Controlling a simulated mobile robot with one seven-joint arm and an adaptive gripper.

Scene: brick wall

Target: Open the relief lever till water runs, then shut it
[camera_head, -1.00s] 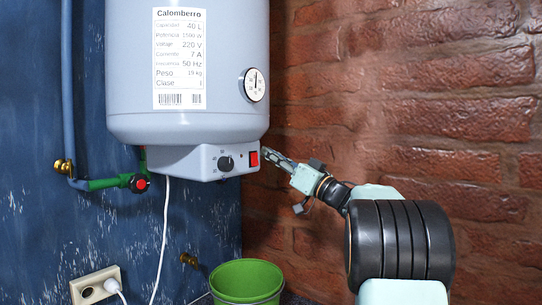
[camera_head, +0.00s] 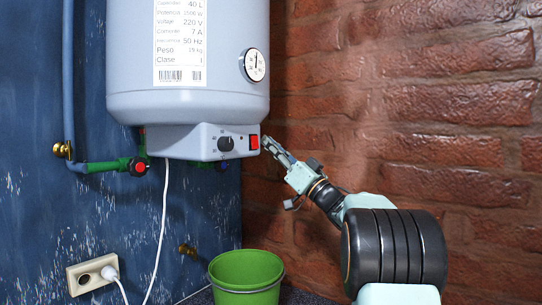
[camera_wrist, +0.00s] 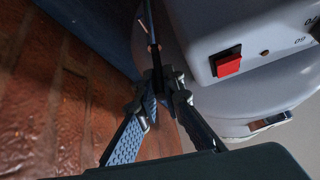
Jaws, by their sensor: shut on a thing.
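The water heater (camera_head: 190,108) hangs on the wall, with a control panel and red switch (camera_head: 254,142) below; the switch also shows in the wrist view (camera_wrist: 228,64). My gripper (camera_head: 267,143) is just right of the switch in the head view. In the wrist view, my gripper (camera_wrist: 157,82) is shut on a thin dark rod (camera_wrist: 152,40), left of the switch. I cannot tell whether this rod is the relief lever. A blue handle (camera_head: 222,166) and a red knob (camera_head: 138,167) sit on green fittings beneath the heater. I see no running water.
A green bucket (camera_head: 246,270) stands below the heater. A white cable (camera_head: 161,230) hangs down near the wall socket (camera_head: 92,274). The brick wall (camera_head: 440,120) is close behind my arm. A brass fitting (camera_head: 188,250) sticks out of the blue wall.

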